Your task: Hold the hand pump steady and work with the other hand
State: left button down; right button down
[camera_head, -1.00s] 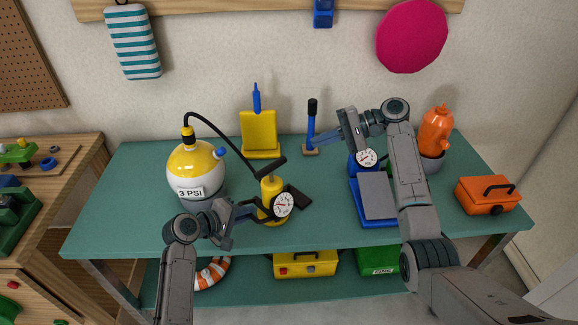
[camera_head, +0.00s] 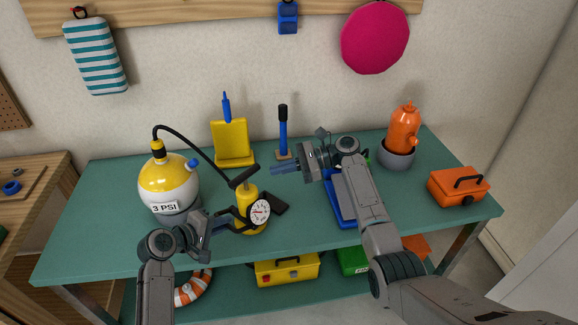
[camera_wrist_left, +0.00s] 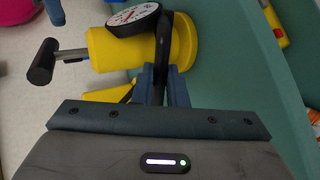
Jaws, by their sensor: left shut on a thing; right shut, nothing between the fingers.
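The yellow hand pump (camera_head: 243,206) stands upright on the green bench, with a round dial gauge (camera_head: 260,211) and a black T-handle (camera_head: 243,177) on top. My left gripper (camera_head: 232,221) is shut on a black part at the side of the pump, by the gauge. In the left wrist view its blue fingertips (camera_wrist_left: 163,82) pinch this dark bar beside the yellow barrel (camera_wrist_left: 145,48). A black hose (camera_head: 190,137) links to a yellow and white ball (camera_head: 168,184) labelled 3 PSI. My right gripper (camera_head: 273,170) is shut and empty, right of the handle and apart from it.
A yellow stand (camera_head: 232,143) and a blue-shafted tool (camera_head: 283,130) are at the back. A blue tray (camera_head: 342,211) lies under my right arm. An orange bottle in a grey pot (camera_head: 397,158) and an orange toolbox (camera_head: 459,187) stand right. The bench's front middle is clear.

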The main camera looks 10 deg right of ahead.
jog(key=x, duration=0.5)
notch_tip(320, 180, up, 8)
dwell(0.5)
jog(key=v, duration=1)
jog(key=shift+f, duration=0.15)
jog(key=shift+w, duration=0.1)
